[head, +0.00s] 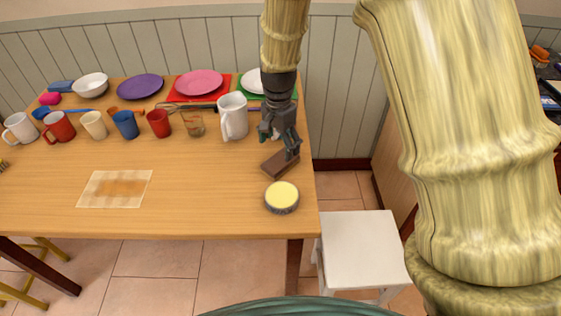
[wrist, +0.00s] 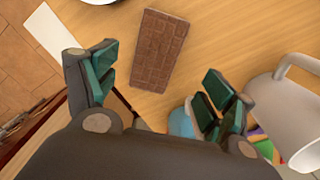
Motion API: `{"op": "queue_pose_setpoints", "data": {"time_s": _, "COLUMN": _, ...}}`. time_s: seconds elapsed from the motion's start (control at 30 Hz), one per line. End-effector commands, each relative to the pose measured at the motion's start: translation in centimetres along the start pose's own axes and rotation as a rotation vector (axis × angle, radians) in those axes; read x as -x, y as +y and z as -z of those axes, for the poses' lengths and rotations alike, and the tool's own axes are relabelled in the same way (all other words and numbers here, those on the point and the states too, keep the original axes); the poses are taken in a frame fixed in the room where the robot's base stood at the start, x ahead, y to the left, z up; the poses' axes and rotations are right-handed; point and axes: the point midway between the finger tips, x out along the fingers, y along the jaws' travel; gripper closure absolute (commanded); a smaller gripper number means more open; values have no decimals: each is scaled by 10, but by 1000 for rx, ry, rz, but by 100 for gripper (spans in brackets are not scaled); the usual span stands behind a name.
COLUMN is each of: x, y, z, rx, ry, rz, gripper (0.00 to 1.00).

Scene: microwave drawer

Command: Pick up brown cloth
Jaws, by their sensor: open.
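A flat, pale and brown checked cloth (head: 115,188) lies on the left front part of the wooden table. It does not show in the wrist view. My gripper (head: 284,147) is at the table's right side, far to the right of the cloth. Its fingers are spread and empty in the wrist view (wrist: 160,78). A brown chocolate-like bar (head: 279,164) lies on the table just below my fingers. In the wrist view the bar (wrist: 152,50), with its grid of squares, lies ahead of the gap between the fingers; I see no contact.
A round tin with a yellow top (head: 282,196) stands near the table's right front corner. A white pitcher (head: 233,116) stands left of my gripper, with several mugs in a row. Plates and bowls line the back. A white stool (head: 360,248) stands right of the table (head: 205,205).

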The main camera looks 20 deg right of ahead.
Motion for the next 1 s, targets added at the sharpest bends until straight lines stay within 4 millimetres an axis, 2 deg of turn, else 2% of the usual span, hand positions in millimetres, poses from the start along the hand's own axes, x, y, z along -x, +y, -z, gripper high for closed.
{"op": "queue_pose_setpoints", "data": {"time_s": 0.27, "x": -14, "y": 3, "z": 1, "rx": -2, "ry": -1, "rz": -1, "gripper": 17}}
{"op": "queue_pose_setpoints", "data": {"time_s": 0.6, "x": -52, "y": 6, "z": 3, "rx": -3, "ry": -2, "rz": 0, "gripper": 17}}
{"op": "queue_pose_setpoints", "data": {"time_s": 0.9, "x": -57, "y": 6, "z": 3, "rx": -3, "ry": 0, "rz": 1, "gripper": 17}}
{"op": "queue_pose_setpoints", "data": {"time_s": 1.0, "x": -57, "y": 6, "z": 3, "rx": -3, "ry": 0, "rz": 1, "gripper": 33}}
